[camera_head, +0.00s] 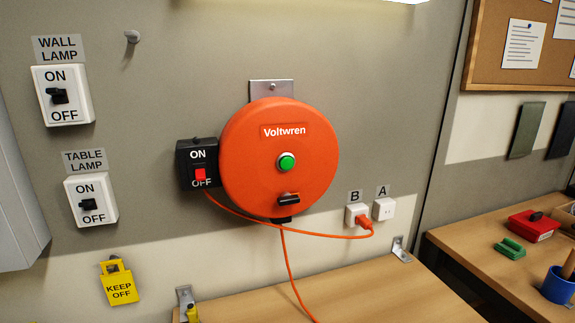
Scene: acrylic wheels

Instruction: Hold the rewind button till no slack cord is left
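An orange round cord reel (250,165) marked "Voltwren" hangs on the wall in the head view. A green button (287,162) sits at the middle of its face, with a dark lever or handle (289,199) below it. An orange cord (288,265) runs from the reel's underside down over the bench and out of the bottom of the picture. Its far end is out of view. A second orange lead runs from the black switch box to an orange plug (364,223) in socket B (351,214). My gripper is not in view.
A black ON/OFF switch box (184,168) with a red rocker adjoins the reel's left side. Socket A (383,208) is empty. A wooden bench (370,295) lies below.

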